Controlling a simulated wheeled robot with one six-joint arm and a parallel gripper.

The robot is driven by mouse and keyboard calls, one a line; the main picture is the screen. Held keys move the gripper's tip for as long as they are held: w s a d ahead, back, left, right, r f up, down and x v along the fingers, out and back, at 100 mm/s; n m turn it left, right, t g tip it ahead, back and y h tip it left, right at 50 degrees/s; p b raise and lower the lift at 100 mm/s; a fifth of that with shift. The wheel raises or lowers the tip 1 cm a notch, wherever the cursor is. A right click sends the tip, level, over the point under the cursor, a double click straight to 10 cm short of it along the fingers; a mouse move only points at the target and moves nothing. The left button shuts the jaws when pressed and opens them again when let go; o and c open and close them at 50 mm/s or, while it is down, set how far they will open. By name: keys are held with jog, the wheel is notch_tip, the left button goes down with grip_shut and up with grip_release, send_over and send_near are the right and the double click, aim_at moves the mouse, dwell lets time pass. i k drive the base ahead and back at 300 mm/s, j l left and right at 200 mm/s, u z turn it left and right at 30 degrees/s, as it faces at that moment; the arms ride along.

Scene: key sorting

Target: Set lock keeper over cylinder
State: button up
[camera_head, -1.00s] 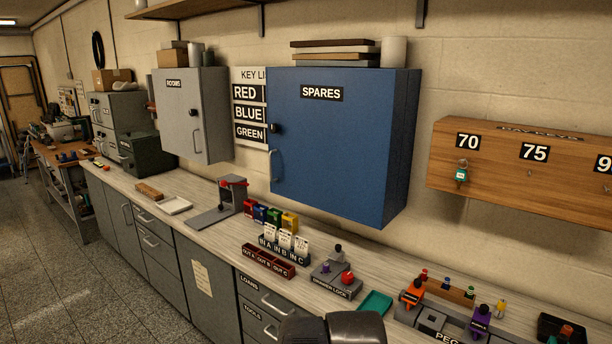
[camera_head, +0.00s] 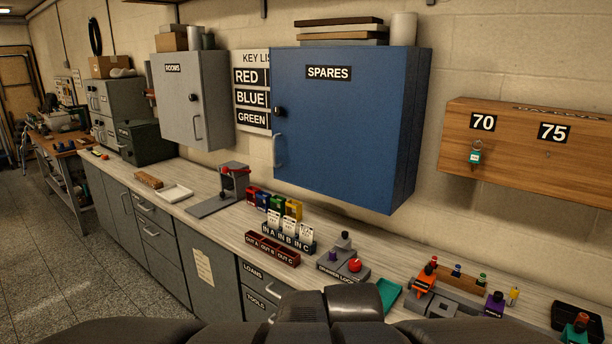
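A grey fixture (camera_head: 328,267) with a label that seems to read DRAWER LOCK sits on the counter right of centre. It carries a red round knob (camera_head: 355,265), a small purple cylinder-like piece (camera_head: 333,256) and a grey knobbed piece (camera_head: 344,240) at its back. I cannot tell for sure which of these is the lock keeper and which is the cylinder. My dark arm parts cross the bottom edge, below the fixture and apart from it in the picture. My gripper's fingertips are not seen.
Red OUT bins (camera_head: 272,250) and IN holders (camera_head: 289,240) stand left of the fixture. A teal tray (camera_head: 389,297) and a peg rack with coloured pieces (camera_head: 440,300) lie right. The blue SPARES cabinet (camera_head: 340,130) hangs above.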

aim_at(346, 242)
jog(key=i+j+z, duration=0.1)
jog(key=i+z, duration=0.15)
jog(key=i, duration=0.25)
jog(key=i+j+z, duration=0.25)
jog(key=i, duration=0.2)
jog(key=l, duration=0.1)
